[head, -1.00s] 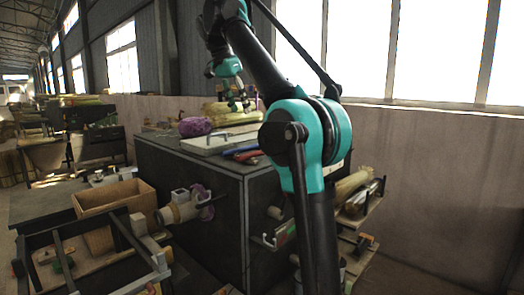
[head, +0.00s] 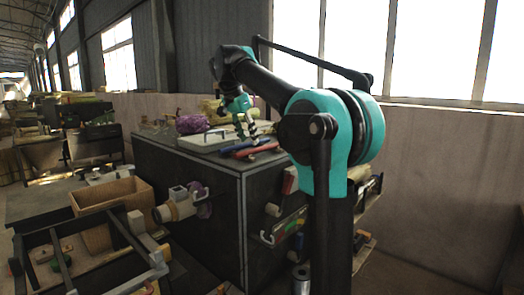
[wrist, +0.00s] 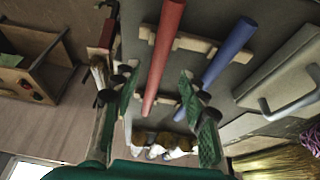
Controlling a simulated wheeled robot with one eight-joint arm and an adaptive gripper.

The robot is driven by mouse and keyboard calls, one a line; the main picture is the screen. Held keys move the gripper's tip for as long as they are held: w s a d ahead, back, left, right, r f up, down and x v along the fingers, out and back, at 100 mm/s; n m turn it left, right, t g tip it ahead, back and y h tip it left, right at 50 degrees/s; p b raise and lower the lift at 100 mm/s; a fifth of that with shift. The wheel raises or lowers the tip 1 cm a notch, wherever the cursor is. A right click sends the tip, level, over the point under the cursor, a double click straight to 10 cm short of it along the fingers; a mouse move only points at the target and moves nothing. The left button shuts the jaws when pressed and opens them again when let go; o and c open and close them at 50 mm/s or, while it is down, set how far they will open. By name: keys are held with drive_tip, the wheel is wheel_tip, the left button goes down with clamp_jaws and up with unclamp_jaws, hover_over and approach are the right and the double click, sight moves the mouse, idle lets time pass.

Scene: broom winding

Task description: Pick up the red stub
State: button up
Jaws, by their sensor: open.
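The red stub (wrist: 164,50) is a long round rod resting on wooden strips (wrist: 183,40) on the dark cabinet top. In the wrist view it runs down between the fingers of my gripper (wrist: 158,92), which are spread open with green pads on each side. I cannot tell how far above the stub the fingertips are. In the head view my gripper (head: 248,133) is low over the cabinet top, beside the red stub (head: 264,149). A blue rod (wrist: 231,50) lies next to the red one, outside the right finger in the wrist view.
A pale board with a metal handle (wrist: 290,104) lies beside the blue rod. A purple bundle (head: 191,124) and straw lie farther back on the cabinet (head: 190,170). A wooden box (head: 112,192) stands at the left. Tools hang on the cabinet's sides.

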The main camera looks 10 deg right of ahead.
drive_tip(key=x, duration=0.4)
drive_tip(key=shift+s+f, duration=0.15)
drive_tip(key=shift+f, duration=0.05)
clamp_jaws()
